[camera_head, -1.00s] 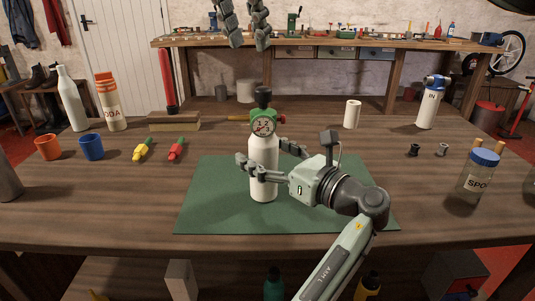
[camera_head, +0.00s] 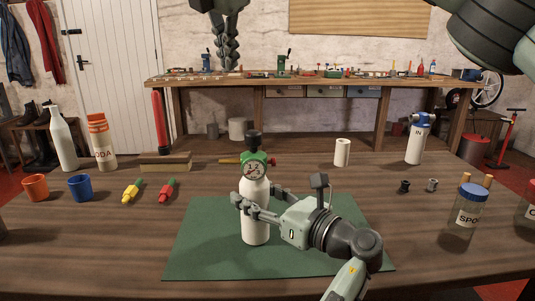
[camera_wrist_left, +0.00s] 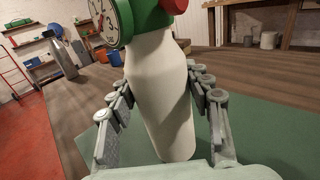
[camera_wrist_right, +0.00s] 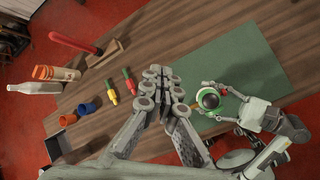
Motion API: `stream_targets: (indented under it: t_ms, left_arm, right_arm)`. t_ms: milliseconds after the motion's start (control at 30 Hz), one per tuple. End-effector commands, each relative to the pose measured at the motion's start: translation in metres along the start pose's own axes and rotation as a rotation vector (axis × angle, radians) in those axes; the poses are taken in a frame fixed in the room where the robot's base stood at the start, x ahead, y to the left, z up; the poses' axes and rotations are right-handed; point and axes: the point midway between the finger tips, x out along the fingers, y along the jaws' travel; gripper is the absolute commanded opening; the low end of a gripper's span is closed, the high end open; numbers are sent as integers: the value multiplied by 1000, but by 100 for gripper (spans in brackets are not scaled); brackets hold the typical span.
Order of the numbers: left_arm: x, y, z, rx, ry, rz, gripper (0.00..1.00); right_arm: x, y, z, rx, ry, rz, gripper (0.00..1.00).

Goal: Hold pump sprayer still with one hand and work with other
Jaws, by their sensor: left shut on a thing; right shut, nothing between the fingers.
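The pump sprayer is a white bottle (camera_head: 255,222) with a green head, a round gauge (camera_head: 254,171) and a black knob (camera_head: 254,139) on top. It stands upright on the green mat (camera_head: 200,250). My left gripper (camera_head: 256,195) is shut around the bottle's body from the right. In the left wrist view the bottle (camera_wrist_left: 160,105) sits between its fingers. My right gripper (camera_head: 228,66) is high above the table, apart from the sprayer, its fingers together and empty. In the right wrist view its closed fingers (camera_wrist_right: 158,74) are left of the sprayer's top (camera_wrist_right: 208,98).
A jar (camera_head: 465,212), a white roll (camera_head: 342,152) and a filter canister (camera_head: 416,145) stand right. The mat around the sprayer is clear.

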Motion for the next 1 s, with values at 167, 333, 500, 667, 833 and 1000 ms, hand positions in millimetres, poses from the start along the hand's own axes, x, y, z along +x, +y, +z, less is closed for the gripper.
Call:
stream_targets:
  t_ms: [167,333,500,667,833,1000]
  left_arm:
    - [0,0,0,0,0,1,5]
    - [0,0,0,0,0,1,5]
    - [0,0,0,0,0,1,5]
    - [0,0,0,0,0,1,5]
    - [0,0,0,0,0,1,5]
    - [0,0,0,0,0,1,5]
  right_arm:
    - [-14,79,74,126,-168,442,0]
    - [-69,134,129,128,-306,867,0]
    - [-142,160,148,-2,-402,1253,0]
    - [-198,156,128,-246,-438,1544,0]
    - [-219,128,77,-615,-399,1727,0]
    - [-189,78,22,-1045,-277,1734,0]
